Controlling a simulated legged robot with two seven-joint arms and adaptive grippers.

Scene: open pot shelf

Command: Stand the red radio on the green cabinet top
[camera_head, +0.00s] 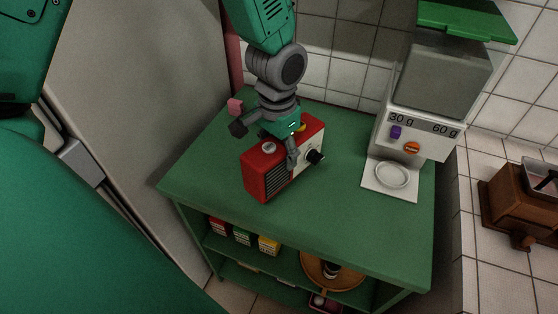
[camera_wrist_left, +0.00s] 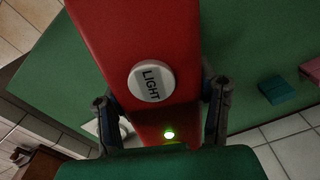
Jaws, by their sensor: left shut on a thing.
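The red radio (camera_head: 264,178) is upright at the green cabinet top (camera_head: 345,215), near its middle, with its cream dial side and black knob facing front right. In the head view it looks to be on the surface; I cannot tell for sure that it touches. My left gripper (camera_head: 281,149) reaches down from above and is shut on the radio, one finger against its front. In the left wrist view the red top (camera_wrist_left: 112,45) with a white LIGHT button lies between the fingers (camera_wrist_left: 163,110), and a green lamp glows. My right gripper is not in view.
A grey dispenser with a green lid (camera_head: 445,75) stands at the right of the cabinet top, a white dish (camera_head: 392,176) in front of it. A brown grinder (camera_head: 520,200) is on the tiled counter at right. The front top is clear.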

